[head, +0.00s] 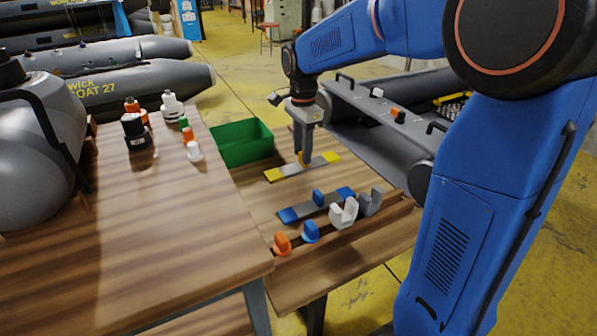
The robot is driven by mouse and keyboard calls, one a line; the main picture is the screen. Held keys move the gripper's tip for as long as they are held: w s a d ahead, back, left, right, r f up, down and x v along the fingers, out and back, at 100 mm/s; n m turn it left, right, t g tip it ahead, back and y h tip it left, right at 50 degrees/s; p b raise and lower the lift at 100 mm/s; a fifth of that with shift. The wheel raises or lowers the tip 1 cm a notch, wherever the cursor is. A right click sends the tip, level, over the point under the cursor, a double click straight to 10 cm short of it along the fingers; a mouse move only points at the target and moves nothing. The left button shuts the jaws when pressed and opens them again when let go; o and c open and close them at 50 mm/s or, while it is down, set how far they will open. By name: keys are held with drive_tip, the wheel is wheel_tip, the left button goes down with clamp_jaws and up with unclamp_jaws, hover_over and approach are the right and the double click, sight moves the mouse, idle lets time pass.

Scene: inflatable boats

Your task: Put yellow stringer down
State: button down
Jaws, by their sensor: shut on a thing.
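The yellow stringer (290,170) is a flat grey strip with yellow ends and a small upright yellow handle in its middle. It is over the lower wooden workbench, beside the green bin. My gripper (305,158) points down and is shut on its handle. I cannot tell whether the strip touches the bench top or hangs just above it. The gripper's fingers partly hide the handle.
A blue-ended stringer (330,203) lies nearer on the bench (265,203). An orange piece (281,244), a blue piece (311,231) and grey brackets (344,213) stand along its front edge. The green bin (241,143) is behind left. Bottles (134,131) stand on the left table.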

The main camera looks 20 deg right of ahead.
sight(302, 165)
drive_tip(key=shift+f, duration=3.4)
drive_tip(key=shift+f, duration=0.15)
drive_tip(key=c, duration=1.3)
unclamp_jaws()
drive_tip(key=shift+o, duration=0.2)
